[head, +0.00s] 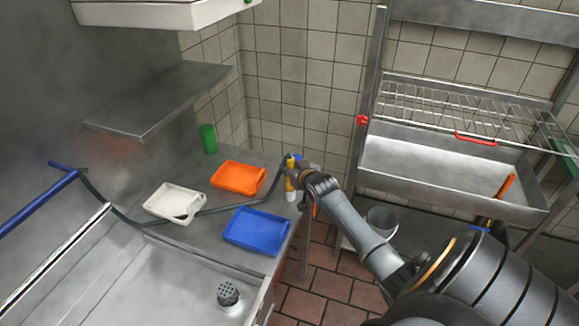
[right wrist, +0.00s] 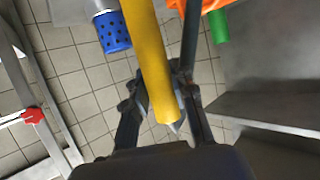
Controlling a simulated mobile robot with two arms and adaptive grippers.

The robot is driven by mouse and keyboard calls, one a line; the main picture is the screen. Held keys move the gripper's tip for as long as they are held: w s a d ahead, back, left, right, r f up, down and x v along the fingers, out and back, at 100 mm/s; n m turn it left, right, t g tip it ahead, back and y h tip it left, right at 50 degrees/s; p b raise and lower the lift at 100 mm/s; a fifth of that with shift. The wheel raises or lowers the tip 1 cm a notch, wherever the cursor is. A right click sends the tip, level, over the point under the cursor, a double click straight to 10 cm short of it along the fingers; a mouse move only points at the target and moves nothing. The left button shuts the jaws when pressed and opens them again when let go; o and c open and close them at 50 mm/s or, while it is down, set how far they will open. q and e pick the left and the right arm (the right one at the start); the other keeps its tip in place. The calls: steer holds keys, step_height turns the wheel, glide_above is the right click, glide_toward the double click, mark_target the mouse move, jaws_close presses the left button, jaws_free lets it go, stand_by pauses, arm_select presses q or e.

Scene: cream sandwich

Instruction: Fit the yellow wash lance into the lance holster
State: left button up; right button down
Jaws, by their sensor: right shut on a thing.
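The yellow wash lance (head: 290,174) is near the right end of the steel counter in the head view, beside the wall. My right gripper (head: 300,174) is shut on it. In the right wrist view the lance (right wrist: 150,60) runs from the top edge down between the fingers of the gripper (right wrist: 172,75). A blue perforated cup (right wrist: 113,32) with a metal part above it is left of the lance and apart from it. It may be the lance holster; I cannot tell for certain. My left gripper is not in view.
A dark hose runs across the counter (head: 190,233) from a blue rod (head: 40,202). White (head: 160,212), orange (head: 238,178) and blue (head: 256,231) trays and a green cup (head: 208,139) stand there. A steel rack (head: 455,180) stands right. Tiled floor (head: 315,280) shows between.

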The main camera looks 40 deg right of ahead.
steer(key=c, duration=1)
jaws_free()
steer(key=shift+c, duration=0.2)
steer(key=shift+s, duration=0.1)
steer(key=v, duration=1.2)
steer(key=shift+r, duration=0.1)
